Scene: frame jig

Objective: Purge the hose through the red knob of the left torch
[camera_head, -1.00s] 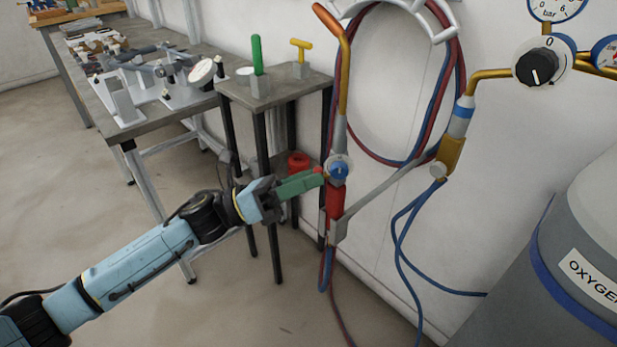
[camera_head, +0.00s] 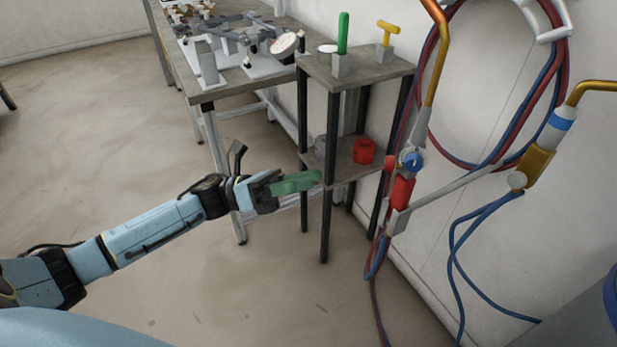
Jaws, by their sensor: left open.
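The left torch hangs at the wall on a grey holder, with a brass neck (camera_head: 437,60) and a red handle (camera_head: 402,190). Its small red knob (camera_head: 389,162) sits on the left side, beside a blue knob (camera_head: 411,161) facing me. My left gripper (camera_head: 314,178), with green fingers, is open. Its tips point right, toward the torch, with a clear gap in the picture between them and the red knob. The gap between the fingers is hard to see from this side. My right gripper is out of view.
A small two-level stand (camera_head: 357,70) is behind my left gripper, with a green-handled tool (camera_head: 343,35), a yellow T-handle (camera_head: 388,32) and a red round part (camera_head: 364,150). A second torch (camera_head: 533,165) hangs right. Red and blue hoses (camera_head: 556,60) coil on the wall.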

